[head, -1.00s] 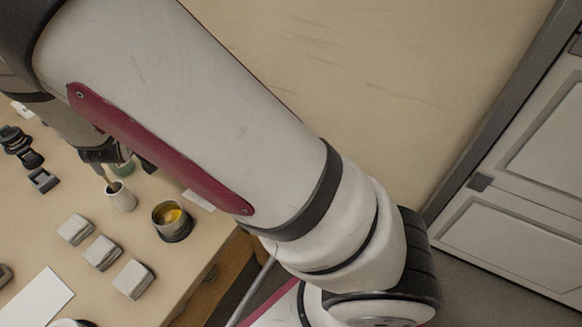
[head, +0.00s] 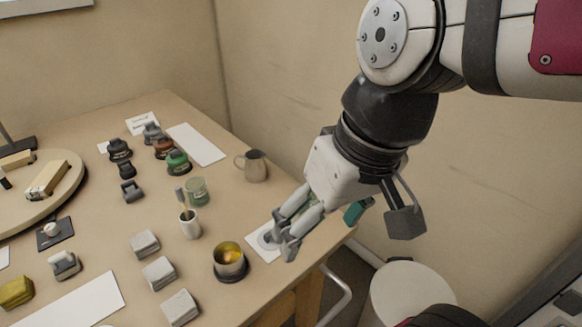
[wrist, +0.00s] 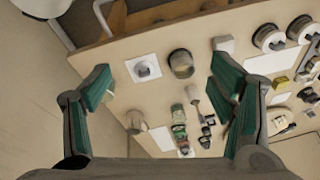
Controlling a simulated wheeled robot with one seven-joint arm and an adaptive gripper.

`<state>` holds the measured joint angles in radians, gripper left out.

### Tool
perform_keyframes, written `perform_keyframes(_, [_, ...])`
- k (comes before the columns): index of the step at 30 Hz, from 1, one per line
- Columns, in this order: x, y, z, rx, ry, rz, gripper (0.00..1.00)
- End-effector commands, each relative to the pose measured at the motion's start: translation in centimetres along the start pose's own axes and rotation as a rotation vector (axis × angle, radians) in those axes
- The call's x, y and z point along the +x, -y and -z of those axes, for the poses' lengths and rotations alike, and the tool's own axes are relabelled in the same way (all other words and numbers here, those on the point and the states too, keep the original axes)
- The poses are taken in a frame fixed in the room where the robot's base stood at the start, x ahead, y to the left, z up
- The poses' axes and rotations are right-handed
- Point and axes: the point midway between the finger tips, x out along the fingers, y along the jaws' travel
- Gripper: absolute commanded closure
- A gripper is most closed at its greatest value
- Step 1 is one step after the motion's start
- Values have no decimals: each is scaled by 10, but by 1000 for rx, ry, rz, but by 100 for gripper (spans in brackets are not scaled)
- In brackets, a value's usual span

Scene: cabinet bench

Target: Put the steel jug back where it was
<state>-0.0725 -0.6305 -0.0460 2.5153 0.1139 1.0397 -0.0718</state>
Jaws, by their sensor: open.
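The steel jug (head: 252,166) stands upright on the wooden table near the back wall in the head view, its handle to the left. In the wrist view the jug (wrist: 136,121) is at the lower left, apart from both fingers. My gripper (head: 322,226) is open and empty above the table's right edge, to the right of and nearer than the jug. In the wrist view the open fingers of my gripper (wrist: 165,88) are spread wide with nothing between them.
A cup with yellow contents (head: 229,262) stands left of the card. A green glass (head: 197,191) and a white pot with a brush (head: 190,226) are beyond it. Several dark bottles (head: 177,162) stand left of the jug, near a blank white sheet (head: 196,144). Walls close in behind.

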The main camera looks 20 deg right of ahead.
Motion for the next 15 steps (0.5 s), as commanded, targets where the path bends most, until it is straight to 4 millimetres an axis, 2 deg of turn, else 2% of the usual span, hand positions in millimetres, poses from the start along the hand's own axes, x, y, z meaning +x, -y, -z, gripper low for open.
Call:
perform_keyframes(1, [-5, -7, -16, 13, 12, -33, 23])
perform_keyframes(3, [-9, -15, -36, 28, 39, -72, 23])
perform_keyframes(6, [-13, -21, -53, 44, 63, -110, 23])
perform_keyframes(9, [-14, -24, -60, 52, 75, -125, 23])
perform_keyframes(15, [-14, -24, -60, 52, 76, -126, 23])
